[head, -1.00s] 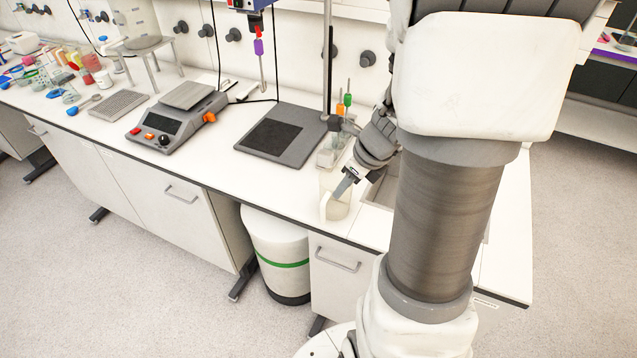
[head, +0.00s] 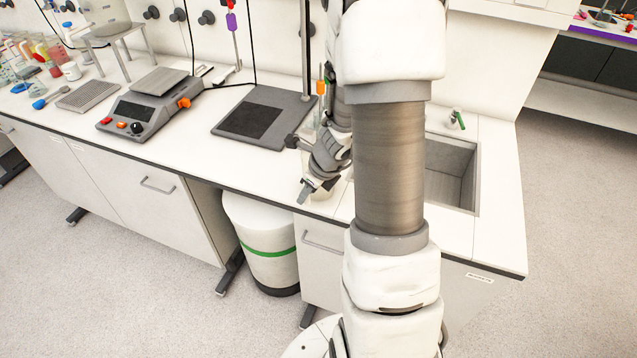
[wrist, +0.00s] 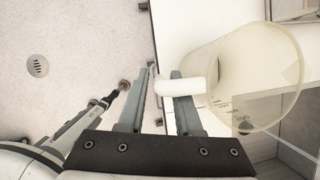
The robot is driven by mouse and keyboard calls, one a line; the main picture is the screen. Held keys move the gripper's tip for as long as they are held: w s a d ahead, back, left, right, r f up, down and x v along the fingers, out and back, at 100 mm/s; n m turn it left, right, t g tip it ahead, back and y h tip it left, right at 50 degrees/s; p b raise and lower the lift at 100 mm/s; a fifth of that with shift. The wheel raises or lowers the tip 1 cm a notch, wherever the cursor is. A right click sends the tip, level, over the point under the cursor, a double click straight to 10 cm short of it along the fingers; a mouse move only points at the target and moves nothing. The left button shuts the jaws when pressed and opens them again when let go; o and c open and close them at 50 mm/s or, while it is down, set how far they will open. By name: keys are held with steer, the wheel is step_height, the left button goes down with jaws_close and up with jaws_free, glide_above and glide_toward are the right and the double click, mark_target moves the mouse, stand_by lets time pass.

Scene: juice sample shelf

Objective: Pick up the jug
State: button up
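The jug (wrist: 235,85) is a translucent, pale vessel on the white bench, seen from above at the right of the wrist view. Its white handle (wrist: 182,87) points left toward my gripper. In the wrist view my gripper (wrist: 162,72) is open, its two grey fingers apart. The right finger overlaps the handle and the left finger is beyond its outer end; I cannot tell whether they touch. In the head view my gripper (head: 305,191) is at the bench's front edge and mostly hides the jug (head: 323,193).
A sink (head: 452,172) is right of my arm. A grey stand base (head: 262,119) and a scale (head: 145,110) stand left along the bench. A white bin (head: 262,240) with a green stripe is under the bench. Open floor lies in front.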

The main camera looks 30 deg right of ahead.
steer(key=shift+w+f, duration=0.15)
steer(key=shift+f, duration=0.15)
jaws_close()
stand_by(1.2)
